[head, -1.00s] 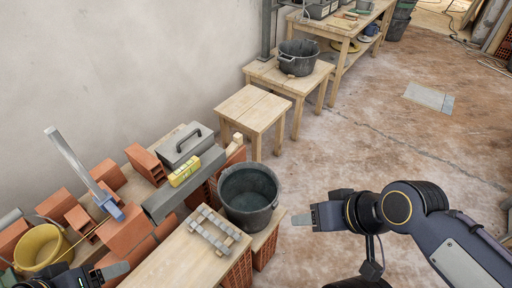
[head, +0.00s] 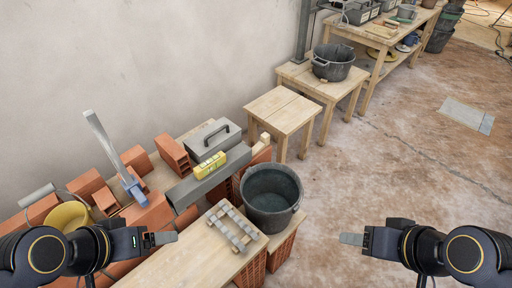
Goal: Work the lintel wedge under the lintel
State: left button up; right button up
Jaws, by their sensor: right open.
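My right gripper (head: 350,239) is open and empty over the floor, right of the black bucket.
A black bucket (head: 271,198) stands right of the lintel. A grey slatted piece (head: 232,228) lies on the plank bench (head: 180,262).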

aim_at(265, 142)
jog(key=i+l+u, duration=0.15)
jog(key=l, duration=0.2)
jog(key=i+l+u, duration=0.1)
jog(key=l, duration=0.3)
jog(key=i+l+u, duration=0.15)
jog(key=l, duration=0.25)
